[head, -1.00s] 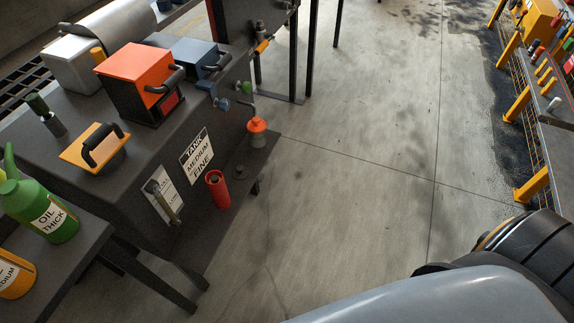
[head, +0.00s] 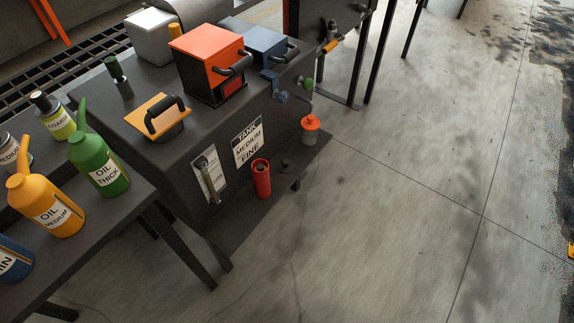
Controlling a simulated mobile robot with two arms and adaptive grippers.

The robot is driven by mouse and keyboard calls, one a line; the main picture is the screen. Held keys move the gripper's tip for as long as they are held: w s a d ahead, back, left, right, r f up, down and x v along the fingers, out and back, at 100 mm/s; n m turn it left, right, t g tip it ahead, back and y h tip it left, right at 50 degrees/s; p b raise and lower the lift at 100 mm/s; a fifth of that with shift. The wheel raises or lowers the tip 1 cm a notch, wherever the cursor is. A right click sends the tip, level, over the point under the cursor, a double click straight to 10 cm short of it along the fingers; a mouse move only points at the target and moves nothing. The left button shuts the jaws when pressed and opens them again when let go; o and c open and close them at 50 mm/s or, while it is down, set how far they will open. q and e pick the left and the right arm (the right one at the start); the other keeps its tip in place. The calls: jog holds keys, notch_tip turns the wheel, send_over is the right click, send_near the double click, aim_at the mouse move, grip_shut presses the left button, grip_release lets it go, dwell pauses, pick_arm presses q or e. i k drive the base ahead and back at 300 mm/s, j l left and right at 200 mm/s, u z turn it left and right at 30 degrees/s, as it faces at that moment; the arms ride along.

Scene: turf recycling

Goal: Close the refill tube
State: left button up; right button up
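A red upright tube (head: 262,180) with a dark open top stands on the low ledge at the front of the dark machine, and it may be the refill tube. A clear container with an orange cap (head: 310,124) sits farther along the same ledge, under a small spout. A small dark round piece (head: 285,164) lies on the ledge between them; I cannot tell whether it is a cap. Neither of my grippers is in view.
The dark machine (head: 190,160) carries an orange box (head: 207,58) and a yellow lid with a black handle (head: 160,118). A left table holds a green oil bottle (head: 98,160), a yellow one (head: 48,202) and others. Open concrete floor (head: 400,220) lies to the right.

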aim_at(262, 182)
jog(key=i+l+u, duration=0.35)
jog(key=l, duration=0.95)
jog(key=l+u, duration=0.4)
jog(key=l, duration=0.9)
